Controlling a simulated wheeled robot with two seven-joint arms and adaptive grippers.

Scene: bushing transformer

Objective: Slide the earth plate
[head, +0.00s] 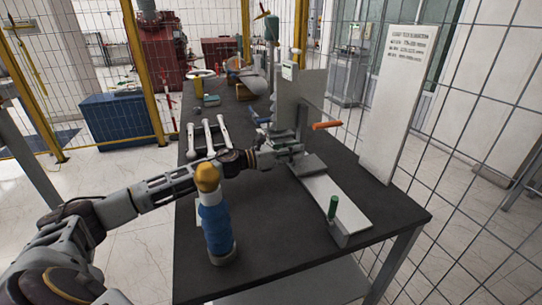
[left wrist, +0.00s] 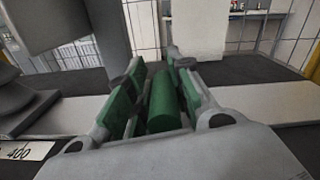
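My left gripper (head: 287,150) is low beside the fixture at the bar's far end. In the left wrist view, a green cylinder (left wrist: 162,105) stands between the green pads of my left gripper (left wrist: 160,92). A narrow dark gap seems to show on its left side, so firm contact is unclear. My right gripper is not in view.
The dark table (head: 265,240) has bare room at its near end. A blue bottle-like part with a yellow top (head: 215,222) stands near my left arm. An orange handle (head: 327,125) sticks out of the fixture. A white sign board (head: 400,95) and wire fencing border the right side.

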